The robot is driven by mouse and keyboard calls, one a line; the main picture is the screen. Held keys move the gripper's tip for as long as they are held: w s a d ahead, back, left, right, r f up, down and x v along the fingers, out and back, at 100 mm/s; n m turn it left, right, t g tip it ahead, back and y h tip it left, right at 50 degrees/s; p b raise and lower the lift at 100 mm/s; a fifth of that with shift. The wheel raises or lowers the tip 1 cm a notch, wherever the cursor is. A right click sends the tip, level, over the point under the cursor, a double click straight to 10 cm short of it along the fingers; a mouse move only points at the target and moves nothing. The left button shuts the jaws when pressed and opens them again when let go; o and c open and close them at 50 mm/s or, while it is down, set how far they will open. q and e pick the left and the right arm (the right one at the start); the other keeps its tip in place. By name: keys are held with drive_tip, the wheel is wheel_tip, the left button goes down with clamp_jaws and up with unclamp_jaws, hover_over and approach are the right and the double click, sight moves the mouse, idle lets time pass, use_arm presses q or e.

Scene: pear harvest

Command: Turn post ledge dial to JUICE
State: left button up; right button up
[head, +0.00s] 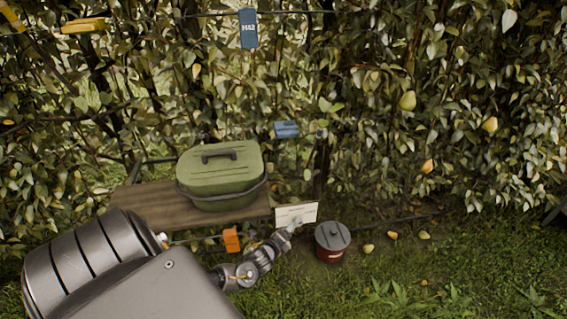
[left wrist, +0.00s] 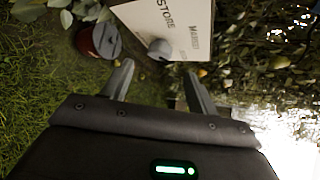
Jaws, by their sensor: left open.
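The post ledge dial shows in the left wrist view as a white plate (left wrist: 178,22) with a round grey knob (left wrist: 160,48). The words STORE and MARKET can be read on it; JUICE is not seen, and I cannot tell where the knob points. In the head view the plate (head: 298,211) is small and unreadable, and my gripper partly covers it. My left gripper (head: 288,232) is at the plate's lower edge. In the left wrist view its open, empty fingers (left wrist: 157,76) stand apart, with the knob just beyond and between their tips. My right gripper is out of view.
A green lidded box (head: 221,178) stands on a wooden ledge (head: 150,208) left of the plate. A dark red lidded pot (head: 332,242) is on the grass just right of it. An orange tag (head: 231,240) hangs below the ledge. Several pears lie on open grass at right.

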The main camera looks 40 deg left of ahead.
use_arm(q)
drive_tip(key=shift+v, duration=1.45)
drive_tip(key=s+f+n+g+h, duration=0.1)
drive_tip(key=s+f+n+g, duration=0.2)
drive_tip(key=s+f+n, duration=0.55)
drive_tip(key=s+f+n+g, duration=0.3)
drive_tip(key=s+f, duration=0.3)
drive_tip(key=f, duration=0.6)
drive_tip(key=s+d+f+n+g+h, duration=0.1)
drive_tip(key=s+d+f+n+g, duration=0.1)
drive_tip(key=s+d, duration=0.3)
drive_tip(key=s+d+f+n+g, duration=0.1)
drive_tip(key=s+d+f, duration=0.4)
drive_tip(key=s, duration=0.8)
drive_tip(key=s+d+f+n+g+h, duration=0.1)
drive_tip(key=s+d+f+n+g, duration=0.1)
drive_tip(key=s+d, duration=0.4)
drive_tip(key=s+f+g, duration=0.1)
drive_tip(key=s+f, duration=0.1)
drive_tip(key=s, duration=0.2)
drive_tip(key=shift+d+n+h, duration=0.3)
drive_tip(key=shift+d+n, duration=0.05)
drive_tip(key=shift+s, duration=0.1)
